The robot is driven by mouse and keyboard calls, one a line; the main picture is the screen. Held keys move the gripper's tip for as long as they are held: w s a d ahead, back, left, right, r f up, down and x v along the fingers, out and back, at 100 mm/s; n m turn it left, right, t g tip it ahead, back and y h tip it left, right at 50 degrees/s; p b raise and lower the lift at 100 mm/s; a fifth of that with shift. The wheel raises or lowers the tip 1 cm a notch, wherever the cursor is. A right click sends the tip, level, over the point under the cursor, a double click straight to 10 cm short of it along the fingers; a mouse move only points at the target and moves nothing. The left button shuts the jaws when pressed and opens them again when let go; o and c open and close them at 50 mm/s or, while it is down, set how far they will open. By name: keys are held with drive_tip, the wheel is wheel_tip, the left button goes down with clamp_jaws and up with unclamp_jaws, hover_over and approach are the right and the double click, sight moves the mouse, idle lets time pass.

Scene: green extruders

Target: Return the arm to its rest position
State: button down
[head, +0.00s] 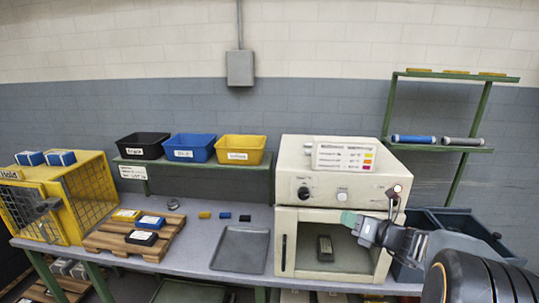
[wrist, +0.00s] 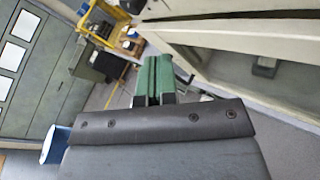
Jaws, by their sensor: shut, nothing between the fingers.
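My gripper (head: 352,220) has green fingertips and is held in front of the white machine (head: 288,240), near the right part of its lower window. In the wrist view the green fingers (wrist: 153,80) lie together, shut, with nothing between them. My dark arm reaches in from the lower right of the head view. The gripper appears apart from the machine's front, though the exact gap cannot be told. A small dark block (head: 325,248) shows inside the machine's lower chamber.
A grey tray (head: 241,250) lies on the bench left of the machine. A wooden pallet (head: 110,236) holds several small boxes beside a yellow cage (head: 88,185). Black (head: 141,146), blue (head: 190,148) and yellow (head: 241,150) bins stand on a shelf. A dark bin (head: 470,222) is right of the machine.

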drive_tip(key=s+a+f+n+g+h, duration=0.25)
drive_tip(key=s+f+n+g, duration=0.3)
drive_tip(key=n, duration=0.55)
drive_tip(key=s+a+f+n+g+h, duration=0.1)
drive_tip(key=s+a+f+n+g, duration=0.25)
drive_tip(key=s+n, duration=0.5)
drive_tip(key=s+a+r+n+h, duration=0.4)
drive_tip(key=s+n+h, duration=0.1)
drive_tip(key=n, duration=1)
drive_tip(key=shift+a+n, duration=0.15)
drive_tip(key=shift+n, duration=0.2)
